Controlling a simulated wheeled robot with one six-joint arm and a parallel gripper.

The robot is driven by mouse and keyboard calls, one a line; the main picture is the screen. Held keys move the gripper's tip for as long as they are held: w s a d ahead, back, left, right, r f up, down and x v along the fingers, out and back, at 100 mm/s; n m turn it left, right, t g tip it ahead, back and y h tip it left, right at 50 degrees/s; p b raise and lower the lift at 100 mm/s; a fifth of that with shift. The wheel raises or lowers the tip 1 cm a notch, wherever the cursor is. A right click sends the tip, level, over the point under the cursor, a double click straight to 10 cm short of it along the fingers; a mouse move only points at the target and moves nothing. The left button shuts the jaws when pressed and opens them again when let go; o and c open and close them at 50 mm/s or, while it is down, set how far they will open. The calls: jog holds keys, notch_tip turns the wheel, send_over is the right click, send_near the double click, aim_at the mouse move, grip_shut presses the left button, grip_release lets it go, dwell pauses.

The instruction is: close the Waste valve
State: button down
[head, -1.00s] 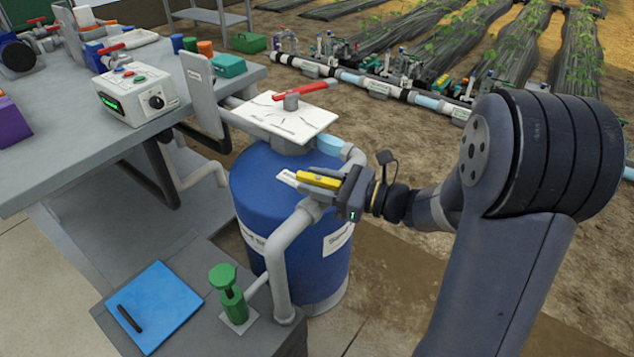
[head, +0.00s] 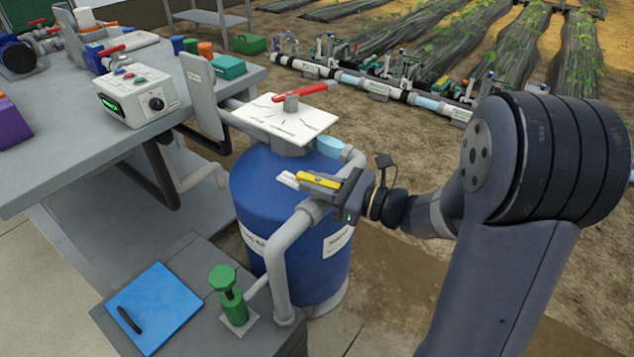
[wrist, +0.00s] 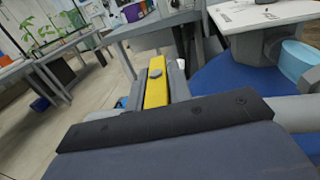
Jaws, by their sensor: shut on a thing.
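My gripper (head: 322,183) is shut on a yellow bar-shaped handle (head: 316,180), just above the bent grey pipe (head: 290,235) beside the blue tank. In the wrist view the yellow handle (wrist: 156,88) lies lengthwise between my jaws, with a round grey bolt head on top. A small white tag (head: 287,179) shows past its far end. The valve body under the handle is hidden by my gripper and the pipe. I cannot read a Waste label on it.
The blue tank (head: 262,197) carries a white plate (head: 265,114) with a red lever (head: 304,91). A workbench with a control box (head: 138,98) is at left.

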jog(key=shift+m+t+h+b, duration=0.5)
jog(key=shift+m+t+h, duration=0.6)
jog(key=shift+t, duration=0.5)
jog(key=c, duration=1.4)
grip_release()
jog(key=shift+o, duration=0.2)
jog(key=p+v, duration=0.1)
jog(key=v, duration=1)
jog(key=shift+p, duration=0.3)
jog(key=shift+f, duration=0.1)
